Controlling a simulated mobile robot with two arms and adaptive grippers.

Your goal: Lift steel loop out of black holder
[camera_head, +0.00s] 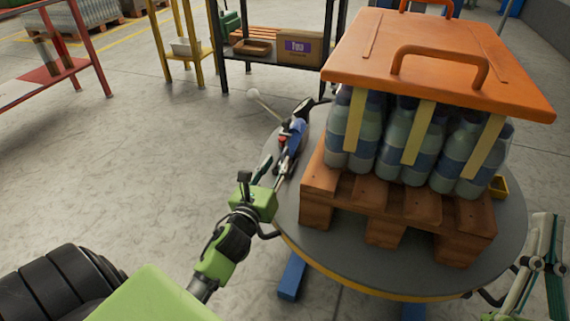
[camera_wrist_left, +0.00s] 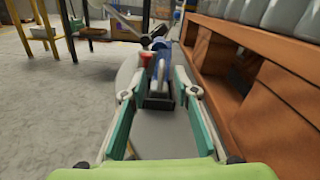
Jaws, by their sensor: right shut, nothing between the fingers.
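In the left wrist view, the black holder (camera_wrist_left: 158,102) stands on the round table. The grey steel loop (camera_wrist_left: 161,75) rises upright from it. My left gripper (camera_wrist_left: 158,94) is open, with one finger on each side of the holder and loop, and a gap shows on both sides. In the head view, my left gripper (camera_head: 275,168) reaches over the table's left edge, and its fingers largely hide the holder and loop. My right gripper (camera_head: 545,264) is shut and empty at the lower right, beside the table.
A wooden pallet (camera_head: 385,228) with bottles (camera_head: 400,140) under an orange cover (camera_head: 440,55) fills the grey round table (camera_head: 310,240), close to the right of my left gripper. Blue and red tools (camera_wrist_left: 158,52) lie just beyond the holder. Open floor lies left.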

